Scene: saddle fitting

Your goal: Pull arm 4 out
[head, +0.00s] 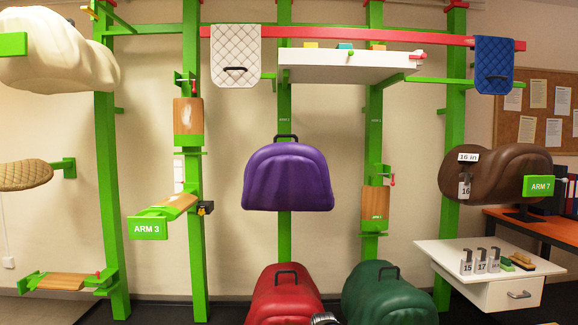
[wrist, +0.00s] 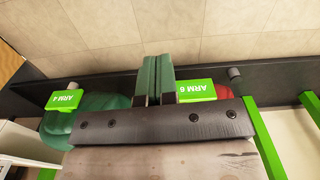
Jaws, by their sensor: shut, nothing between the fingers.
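My gripper (wrist: 158,64) shows in the wrist view as two green fingers pressed together, with nothing between them. The wrist view is upside down. The green ARM 4 end plate (wrist: 66,98) is at its left, apart from my fingers. A green saddle (wrist: 85,110) is beside that plate and also shows at the bottom of the head view (head: 390,295). The arm behind the plate is mostly hidden. My fingers lie between the ARM 4 plate and another green plate (wrist: 196,90), which looks like ARM 6, closer to the latter.
A red saddle (head: 285,295) sits left of the green one in the head view. A purple saddle (head: 288,178) hangs above them. The ARM 3 plate (head: 147,228) juts out at left, the ARM 7 plate (head: 539,186) at right. A white drawer unit (head: 510,293) stands at lower right.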

